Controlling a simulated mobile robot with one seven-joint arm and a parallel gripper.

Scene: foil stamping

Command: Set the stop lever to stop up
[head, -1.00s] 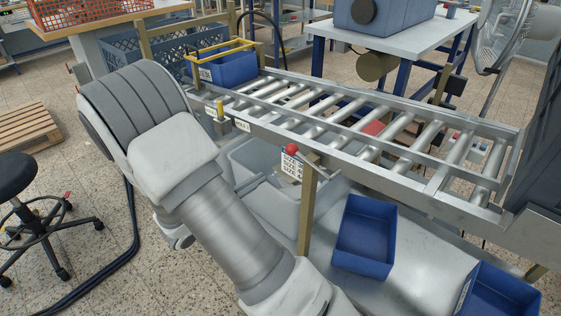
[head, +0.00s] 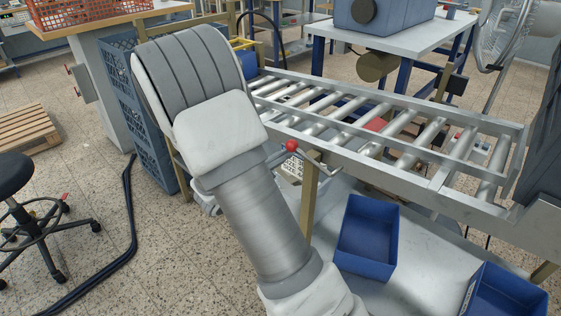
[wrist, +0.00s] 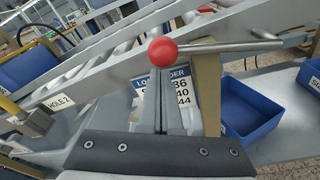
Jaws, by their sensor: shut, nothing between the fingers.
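The stop lever has a red ball knob (head: 292,146) and a thin metal rod, mounted on the post by the near rail of the roller conveyor. In the wrist view the red knob (wrist: 162,50) is near the middle and the rod (wrist: 225,47) runs right from it, almost level, across the post. My gripper (wrist: 165,95) is shut and empty, its fingers pointing at the knob from just below it in the picture. I cannot tell whether they touch it. In the head view my arm hides most of my gripper.
The roller conveyor (head: 392,147) runs behind the lever. A white label (wrist: 158,82) is partly hidden behind the knob and fingers. A blue bin (head: 368,238) stands to the right of the post (head: 309,205). A HOLE 2 label (wrist: 61,102) is at left in the wrist view.

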